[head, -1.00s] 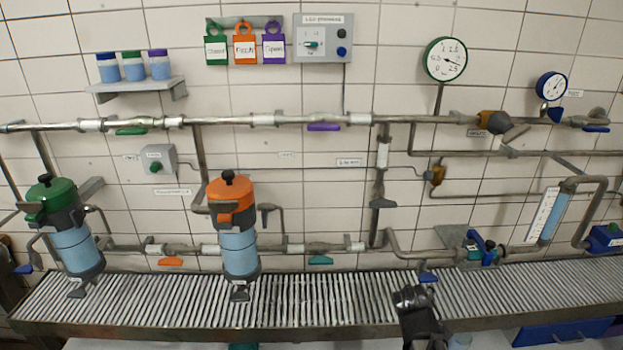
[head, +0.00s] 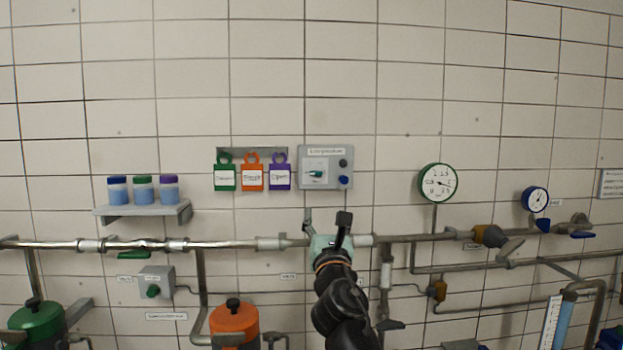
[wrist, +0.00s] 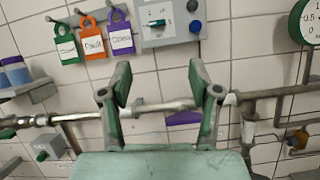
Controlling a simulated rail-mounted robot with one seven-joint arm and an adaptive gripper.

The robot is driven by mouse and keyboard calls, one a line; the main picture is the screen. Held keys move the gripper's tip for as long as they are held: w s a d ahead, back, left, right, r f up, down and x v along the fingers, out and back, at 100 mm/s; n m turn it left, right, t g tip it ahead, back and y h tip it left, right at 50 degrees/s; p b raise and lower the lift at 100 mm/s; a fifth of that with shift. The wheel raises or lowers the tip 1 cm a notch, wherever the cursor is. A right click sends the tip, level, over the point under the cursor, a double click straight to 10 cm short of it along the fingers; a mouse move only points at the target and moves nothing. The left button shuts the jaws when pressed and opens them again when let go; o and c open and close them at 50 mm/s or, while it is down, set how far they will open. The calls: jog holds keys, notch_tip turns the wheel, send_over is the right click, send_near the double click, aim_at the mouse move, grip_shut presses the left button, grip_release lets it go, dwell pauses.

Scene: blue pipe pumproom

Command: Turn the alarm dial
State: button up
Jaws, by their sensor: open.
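A grey control panel (head: 326,151) hangs on the tiled wall with a teal dial (head: 316,174) on a white plate at its left. A dark button and a blue button sit at its right. In the wrist view the panel (wrist: 150,40) and its teal dial (wrist: 160,32) are at the top, beyond my fingers. A smaller grey box (head: 164,274) with a green knob (head: 152,291) is lower left. Their labels are too small to read surely, so I cannot tell which is the alarm dial. My gripper (head: 326,222) is open and empty, below the panel; its fingers show apart in the wrist view (wrist: 160,85).
Green, orange and purple tags (head: 252,172) hang just left of the panel. A shelf (head: 140,213) with lidded jars is farther left. A horizontal pipe (head: 200,244) runs behind my gripper. A green-rimmed gauge (head: 438,183) is at the right.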

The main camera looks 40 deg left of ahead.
jog(key=n, duration=0.1)
jog(key=p, duration=0.1)
send_near(316, 173)
jog(key=shift+n, duration=0.4)
jog(key=x, duration=0.9)
jog(key=shift+f, duration=0.1)
jog(key=shift+d, duration=0.1)
jog(key=c, duration=1.2)
